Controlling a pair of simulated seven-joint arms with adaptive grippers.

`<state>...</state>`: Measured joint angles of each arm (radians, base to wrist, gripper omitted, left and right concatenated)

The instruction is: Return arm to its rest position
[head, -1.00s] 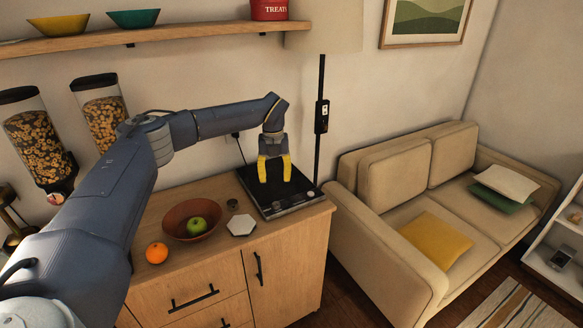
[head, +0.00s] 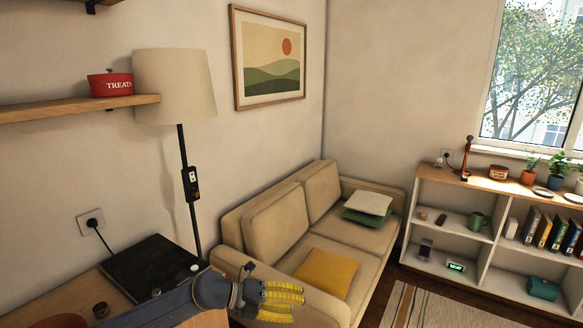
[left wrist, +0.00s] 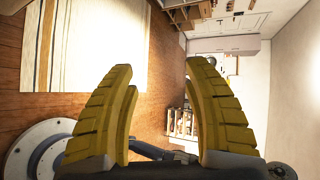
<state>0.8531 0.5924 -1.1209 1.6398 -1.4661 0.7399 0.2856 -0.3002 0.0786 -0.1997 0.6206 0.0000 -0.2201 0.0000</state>
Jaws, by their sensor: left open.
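My left gripper (head: 283,300) has yellow ridged fingers and shows at the bottom middle of the head view, in front of the sofa's near arm. Its arm comes in low from the left, over the counter's front. In the left wrist view the two yellow fingers (left wrist: 160,110) stand wide apart with nothing between them. Past them I see wooden floor and a pale rug. My right gripper is in neither view.
The counter (head: 60,298) with a black hob (head: 150,268) lies at lower left. A floor lamp (head: 175,85) stands behind it. A beige sofa (head: 262,222) with a yellow cushion (head: 326,272) is close to the gripper. A white shelf unit (head: 462,268) stands at right. Rug floor (head: 425,305) between is clear.

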